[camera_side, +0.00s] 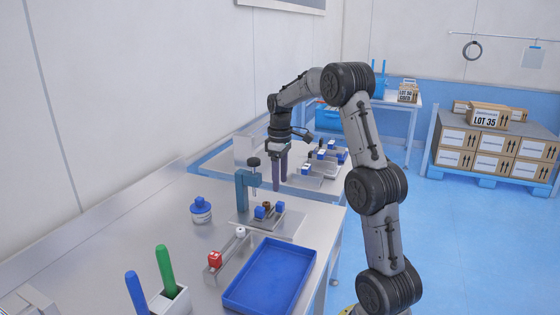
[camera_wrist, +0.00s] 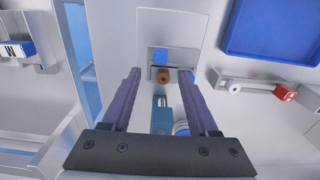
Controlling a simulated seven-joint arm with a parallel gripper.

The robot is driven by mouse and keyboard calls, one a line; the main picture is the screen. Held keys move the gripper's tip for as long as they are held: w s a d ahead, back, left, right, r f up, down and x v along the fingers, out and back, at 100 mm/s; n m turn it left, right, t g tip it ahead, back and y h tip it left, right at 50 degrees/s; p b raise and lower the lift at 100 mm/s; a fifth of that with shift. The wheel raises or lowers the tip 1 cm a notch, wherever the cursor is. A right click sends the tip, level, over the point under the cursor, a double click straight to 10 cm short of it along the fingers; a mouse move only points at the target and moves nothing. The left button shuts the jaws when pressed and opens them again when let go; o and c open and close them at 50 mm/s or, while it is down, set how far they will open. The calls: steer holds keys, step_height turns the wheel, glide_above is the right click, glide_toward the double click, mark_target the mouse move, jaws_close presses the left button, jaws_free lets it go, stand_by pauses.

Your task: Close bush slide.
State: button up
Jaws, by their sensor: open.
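In the wrist view my gripper's purple fingers (camera_wrist: 160,74) stand on either side of a brown bush (camera_wrist: 164,76) in the picture, with no contact visible. The brown bush (camera_side: 267,205) sits low on a grey plate (camera_side: 290,222) between two small blue blocks (camera_side: 260,212). One blue block (camera_wrist: 160,56) shows beyond the bush in the wrist view. Which part is the bush slide, and how far it stands open, I cannot tell.
A rail with a red block (camera_side: 214,259) and a white knob (camera_side: 240,232) lies beside a blue tray (camera_side: 270,275). A blue-capped jar (camera_side: 201,210) stands left of the press. Grey holders with blue blocks (camera_side: 330,155) stand behind the gripper.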

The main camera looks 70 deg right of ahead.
step_height(320, 180, up, 7)
steer(key=shift+f, duration=0.15)
